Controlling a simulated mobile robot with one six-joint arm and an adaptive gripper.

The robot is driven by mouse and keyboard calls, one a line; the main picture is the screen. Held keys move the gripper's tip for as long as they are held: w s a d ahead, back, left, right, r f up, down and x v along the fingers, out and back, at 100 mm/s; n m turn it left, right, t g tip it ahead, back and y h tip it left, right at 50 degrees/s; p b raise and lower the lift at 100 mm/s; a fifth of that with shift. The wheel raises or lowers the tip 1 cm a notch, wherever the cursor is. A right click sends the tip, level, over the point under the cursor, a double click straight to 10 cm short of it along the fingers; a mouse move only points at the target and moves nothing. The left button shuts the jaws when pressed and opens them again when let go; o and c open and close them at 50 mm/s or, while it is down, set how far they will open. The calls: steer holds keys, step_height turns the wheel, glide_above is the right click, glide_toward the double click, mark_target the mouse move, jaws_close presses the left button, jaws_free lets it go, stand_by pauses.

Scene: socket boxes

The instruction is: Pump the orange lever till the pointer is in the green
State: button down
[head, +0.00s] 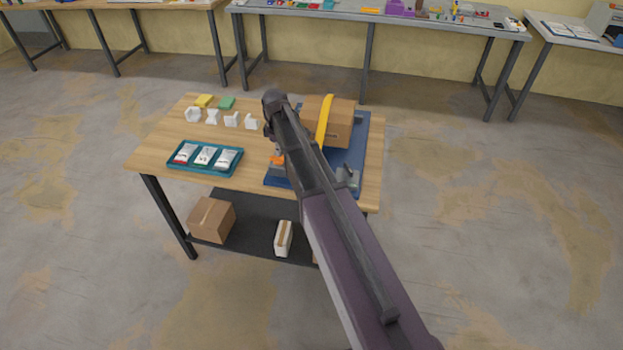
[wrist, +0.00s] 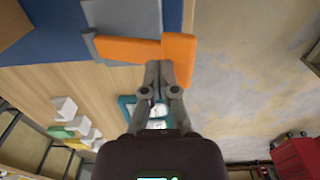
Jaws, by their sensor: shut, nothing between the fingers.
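The orange lever (wrist: 130,48) shows in the wrist view as a flat bar with a wider end piece (wrist: 178,58) at its right. A grey part (wrist: 90,45) sits at its left end, by the blue base plate (wrist: 55,30). My gripper (wrist: 158,68) is shut and empty, its fingertips right at the lever's end piece; I cannot tell whether they touch it. In the head view a little orange (head: 277,160) shows beside my arm at the left of the blue base plate (head: 357,150). My arm hides much there. No pointer or green zone can be made out.
A cardboard box (head: 342,125) with a yellow band stands on the plate. A teal tray (head: 173,165) with white packets lies at the left of the wooden table (head: 145,160). White blocks (head: 212,117), a yellow block (head: 204,100) and a green block (head: 226,103) stand behind it.

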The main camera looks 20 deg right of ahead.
steer(key=shift+r+p, duration=1.55)
steer(key=shift+r, duration=0.35)
steer(key=shift+f, duration=0.15)
steer(key=shift+f+b, duration=3.05)
steer(key=shift+b, duration=0.15)
step_height(320, 180, up, 6)
steer(key=p, duration=0.6)
steer(key=shift+r, duration=0.2)
steer(key=shift+f, duration=0.15)
